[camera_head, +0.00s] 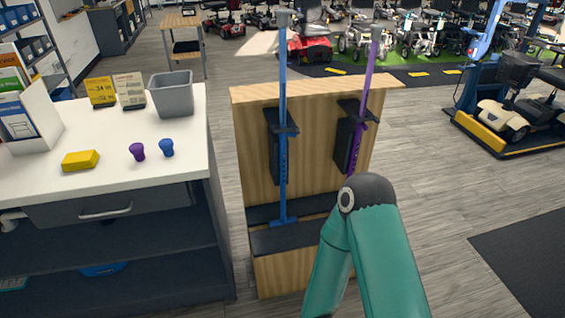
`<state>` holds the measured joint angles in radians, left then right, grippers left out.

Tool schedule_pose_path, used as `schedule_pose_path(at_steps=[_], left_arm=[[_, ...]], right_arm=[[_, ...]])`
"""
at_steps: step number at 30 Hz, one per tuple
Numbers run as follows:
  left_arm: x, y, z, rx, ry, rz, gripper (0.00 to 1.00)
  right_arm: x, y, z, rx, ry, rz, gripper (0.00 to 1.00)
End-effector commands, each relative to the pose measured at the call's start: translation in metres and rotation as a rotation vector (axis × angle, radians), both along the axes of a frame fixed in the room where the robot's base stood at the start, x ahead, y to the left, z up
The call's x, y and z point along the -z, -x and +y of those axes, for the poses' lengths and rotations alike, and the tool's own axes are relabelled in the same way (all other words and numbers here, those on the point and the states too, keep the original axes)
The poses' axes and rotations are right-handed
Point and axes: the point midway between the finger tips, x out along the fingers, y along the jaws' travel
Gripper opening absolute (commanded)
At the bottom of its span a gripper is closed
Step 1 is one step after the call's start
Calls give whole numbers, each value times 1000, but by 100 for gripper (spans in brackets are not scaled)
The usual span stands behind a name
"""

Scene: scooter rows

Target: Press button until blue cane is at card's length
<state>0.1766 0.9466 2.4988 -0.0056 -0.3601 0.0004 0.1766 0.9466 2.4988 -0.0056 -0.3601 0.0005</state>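The blue cane (283,110) stands upright on the left of a wooden display stand, in a black bracket, its foot on the dark ledge. A purple cane (367,85) stands to its right, its lower part hidden by my teal arm. On the white counter are a yellow card (101,92) with dark print that I cannot read for sure, and a paler card (130,91) beside it. A small blue knob (167,147) and a purple knob (138,151) stand nearer; I cannot tell whether either is the button. Neither gripper is in view.
The wooden stand (255,165) is right of the counter (110,132). The counter also holds a grey bin (171,95), a yellow block (80,160) and a leaflet holder (35,125). Scooters fill the back. Floor right of the stand is open.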

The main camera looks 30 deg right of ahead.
Motion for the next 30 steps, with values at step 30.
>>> schedule_pose_path(at_steps=[30], left_arm=[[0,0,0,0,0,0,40]], right_arm=[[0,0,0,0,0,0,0]])
